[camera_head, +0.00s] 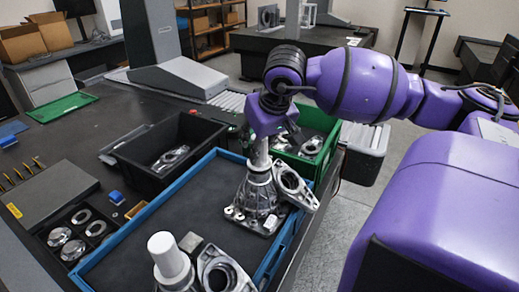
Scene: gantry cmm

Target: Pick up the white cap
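A white cap (165,252), a stepped upright cylinder, stands at the bottom of the view in the near part of the blue-rimmed tray (128,232). Its lower part sits close beside metal castings. My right gripper (272,140) is at the end of the purple arm from the right, above a metal housing (260,190) in the same tray. It is well beyond and to the right of the cap. Its fingers are small and partly hidden, so I cannot tell their opening or whether they touch the housing's stem. My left gripper is not in view.
A flanged casting (222,273) lies just right of the cap. A black bin (133,158) and a green bin (325,150) with metal parts stand behind the tray. Metal rings and discs (68,245) lie at left. The tray's middle is bare.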

